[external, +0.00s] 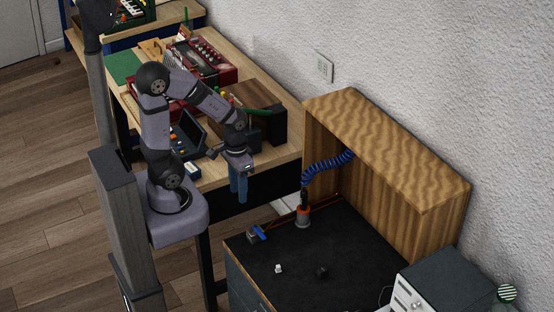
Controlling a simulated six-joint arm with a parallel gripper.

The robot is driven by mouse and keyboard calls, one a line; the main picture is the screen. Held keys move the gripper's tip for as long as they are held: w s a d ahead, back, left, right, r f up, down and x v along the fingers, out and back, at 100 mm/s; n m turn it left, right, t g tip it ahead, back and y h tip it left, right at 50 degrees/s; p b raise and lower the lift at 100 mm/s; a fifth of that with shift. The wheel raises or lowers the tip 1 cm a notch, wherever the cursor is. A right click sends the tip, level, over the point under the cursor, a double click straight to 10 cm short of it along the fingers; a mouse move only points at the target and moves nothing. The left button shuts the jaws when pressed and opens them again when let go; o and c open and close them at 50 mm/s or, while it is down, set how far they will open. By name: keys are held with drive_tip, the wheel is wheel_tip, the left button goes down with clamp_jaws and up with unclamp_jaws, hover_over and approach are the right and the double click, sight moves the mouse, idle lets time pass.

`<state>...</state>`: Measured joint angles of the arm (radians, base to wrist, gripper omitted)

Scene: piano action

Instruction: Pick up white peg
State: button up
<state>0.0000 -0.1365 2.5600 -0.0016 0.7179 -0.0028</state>
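A small white object (278,268), which looks like the white peg, sits on the dark bench top (300,290) in the lower middle of the external view. It is too small for its exact shape to be clear. My gripper (239,199) hangs with its blue fingers pointing down, above and to the left of the white object in the picture and well apart from it. The fingers appear close together, but the gap between them cannot be made out. Nothing is visible held in them.
A small black object (321,271) sits right of the white one. A blue-and-grey clamp-like item (256,234) and a red-based tool stand (303,215) with a coiled blue hose are behind. A wooden hood (390,150) borders the bench; a grey box (440,285) stands right.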

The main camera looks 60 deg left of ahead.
drive_tip(key=m+g+b, duration=0.2)
drive_tip(key=b, duration=0.8)
approach(279, 265)
drive_tip(key=f, duration=0.1)
drive_tip(key=shift+s+f+p, duration=0.15)
drive_tip(key=shift+s+f, duration=0.15)
drive_tip(key=shift+f, duration=0.9)
drive_tip(key=shift+s+f+p, duration=0.2)
drive_tip(key=shift+s+f, duration=0.1)
drive_tip(key=shift+f, duration=0.9)
drive_tip(key=shift+s+f+p, duration=0.15)
drive_tip(key=shift+s+f, duration=0.1)
drive_tip(key=shift+f, duration=0.95)
drive_tip(key=shift+c, duration=0.3)
